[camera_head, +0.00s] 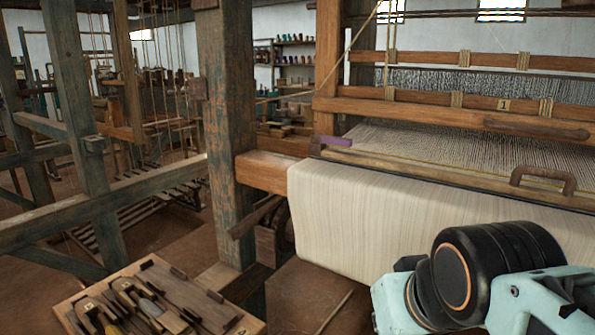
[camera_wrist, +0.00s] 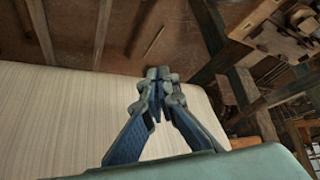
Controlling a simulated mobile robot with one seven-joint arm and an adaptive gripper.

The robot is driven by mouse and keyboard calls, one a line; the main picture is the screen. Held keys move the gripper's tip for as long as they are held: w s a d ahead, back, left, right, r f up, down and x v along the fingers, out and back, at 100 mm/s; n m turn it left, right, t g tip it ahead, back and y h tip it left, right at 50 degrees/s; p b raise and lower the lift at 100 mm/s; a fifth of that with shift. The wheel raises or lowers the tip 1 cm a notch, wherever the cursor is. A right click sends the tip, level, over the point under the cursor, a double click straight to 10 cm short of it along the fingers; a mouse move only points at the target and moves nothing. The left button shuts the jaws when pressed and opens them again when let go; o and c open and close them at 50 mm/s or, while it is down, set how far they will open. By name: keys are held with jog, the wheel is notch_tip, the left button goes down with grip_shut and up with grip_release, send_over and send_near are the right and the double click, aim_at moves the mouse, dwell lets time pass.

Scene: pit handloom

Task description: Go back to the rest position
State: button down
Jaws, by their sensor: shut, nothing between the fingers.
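My gripper (camera_wrist: 157,80) shows in the wrist view, its fingertips together and nothing between them. It is over the edge of the cream cloth (camera_wrist: 60,110), with the brown floor beyond; I cannot tell its exact height above the cloth. In the head view my arm, pale teal with a black joint, fills the lower right in front of the cloth (camera_head: 350,215), and the fingers are out of sight there. The loom (camera_head: 430,107) stands behind, with the cloth draped over its front beam.
A wooden tray (camera_head: 190,290) with tools sits at the lower left. A thick worn post (camera_head: 229,130) stands at the centre left. A curved brown handle (camera_head: 543,178) rests on the loom at right. Other loom frames and shelves (camera_head: 293,60) stand behind. Some brown floor shows at left.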

jog(key=s+r+g+p, duration=0.1)
jog(key=s+r+p, duration=0.2)
jog(key=r+p, duration=2.3)
jog(key=p, duration=0.3)
jog(key=shift+d+r+m, duration=0.15)
jog(key=shift+d+m, duration=0.15)
jog(key=shift+m, duration=0.1)
